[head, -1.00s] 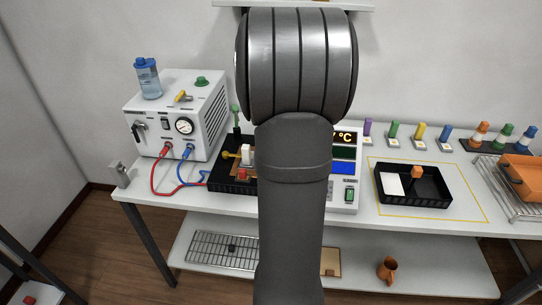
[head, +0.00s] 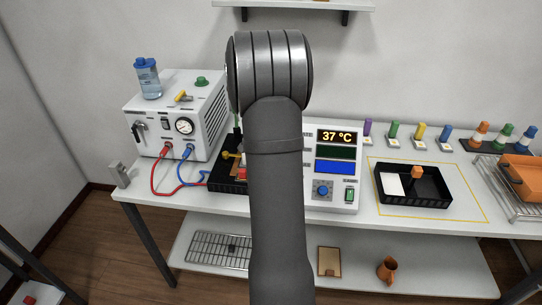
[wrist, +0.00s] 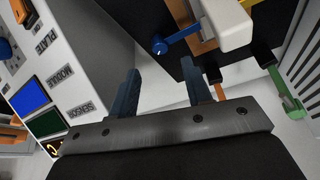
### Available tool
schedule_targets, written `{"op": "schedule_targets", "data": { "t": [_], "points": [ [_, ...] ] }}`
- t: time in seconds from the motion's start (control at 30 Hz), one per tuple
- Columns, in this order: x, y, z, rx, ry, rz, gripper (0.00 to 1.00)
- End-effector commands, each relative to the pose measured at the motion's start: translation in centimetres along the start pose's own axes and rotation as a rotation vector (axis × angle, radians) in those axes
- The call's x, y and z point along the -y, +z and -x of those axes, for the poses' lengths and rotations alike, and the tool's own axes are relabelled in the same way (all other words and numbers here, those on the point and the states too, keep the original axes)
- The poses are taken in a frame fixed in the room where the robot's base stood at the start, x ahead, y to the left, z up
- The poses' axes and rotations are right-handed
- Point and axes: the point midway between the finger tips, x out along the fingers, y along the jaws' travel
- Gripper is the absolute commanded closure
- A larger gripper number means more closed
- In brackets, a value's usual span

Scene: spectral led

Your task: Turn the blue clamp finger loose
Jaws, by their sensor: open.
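The blue clamp finger (wrist: 180,37) shows in the wrist view as a short blue bar with a round knob end, lying beside a copper-coloured block and a white piece (wrist: 222,22) on the black base. My gripper (wrist: 161,76) is open and empty, its two dark fingers pointing toward the clamp finger with a gap between them. The clamp finger appears beyond the fingertips, apart from them. In the head view my arm hides the clamp finger and my gripper; part of the black base (head: 215,183) shows left of the arm.
A display unit (head: 337,196) with a blue knob stands right of the arm. A white machine (head: 150,118) with red and blue hoses stands left. A green clamp-like part (wrist: 287,104) is at the wrist view's right. A black tray (head: 440,207) sits further right.

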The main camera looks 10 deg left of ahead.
Motion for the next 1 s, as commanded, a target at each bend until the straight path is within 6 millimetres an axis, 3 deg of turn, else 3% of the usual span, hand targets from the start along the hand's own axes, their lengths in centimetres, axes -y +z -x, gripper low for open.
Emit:
{"op": "schedule_targets", "data": {
  "t": [0.2,0.4,0.8,0.83,1.0],
  "points": [
    [0.0,0.1,-4.2,0.002,0.001,0.002,0.55],
    [0.0,0.0,-6.5,0.001,0.000,0.001,0.55],
    [0.0,0.0,-7.2,0.000,0.000,0.001,0.55],
    [0.0,0.0,-7.2,0.000,0.000,0.001,0.57],
    [0.0,0.0,-7.1,0.000,0.000,0.001,0.90]
  ]
}}
